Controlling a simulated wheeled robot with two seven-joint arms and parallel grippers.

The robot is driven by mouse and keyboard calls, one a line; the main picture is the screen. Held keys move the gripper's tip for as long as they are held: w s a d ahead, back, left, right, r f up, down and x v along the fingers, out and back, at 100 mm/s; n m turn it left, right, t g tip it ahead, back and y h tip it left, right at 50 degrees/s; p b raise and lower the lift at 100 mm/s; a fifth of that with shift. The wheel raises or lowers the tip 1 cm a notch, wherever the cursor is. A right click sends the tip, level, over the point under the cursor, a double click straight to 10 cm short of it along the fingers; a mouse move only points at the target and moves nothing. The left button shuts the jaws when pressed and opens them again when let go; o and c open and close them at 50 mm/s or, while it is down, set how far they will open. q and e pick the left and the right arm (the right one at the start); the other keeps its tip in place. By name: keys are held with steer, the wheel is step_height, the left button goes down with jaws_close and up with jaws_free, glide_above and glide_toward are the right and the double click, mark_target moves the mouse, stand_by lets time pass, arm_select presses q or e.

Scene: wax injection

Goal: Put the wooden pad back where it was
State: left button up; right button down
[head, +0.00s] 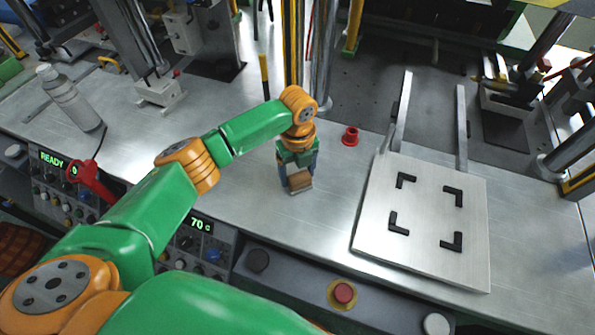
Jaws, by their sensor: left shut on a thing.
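My left gripper (298,186) points down over the middle of the steel bench and is shut on the wooden pad (299,179). The pad is a small brown block, and only part of it shows between the fingers. I cannot tell whether it touches the bench top. A square light metal plate (420,268) with black corner brackets lies to the right of the gripper, apart from it, and nothing stands within its brackets. My right gripper is not in view.
A small red part (350,136) stands behind and right of the gripper. A grey spray bottle (70,98) and a red-handled tool (92,182) are at the left. Control panels with buttons (343,293) line the front edge. Bench around the gripper is clear.

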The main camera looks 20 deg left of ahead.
mark_target(298, 173)
arm_select(q)
steer(key=shift+f, duration=0.2)
steer(key=o, duration=1.3)
steer(key=shift+r, duration=0.1)
step_height(298, 173, up, 12)
steer(key=shift+r+b, duration=0.15)
steer(key=shift+b, duration=0.25)
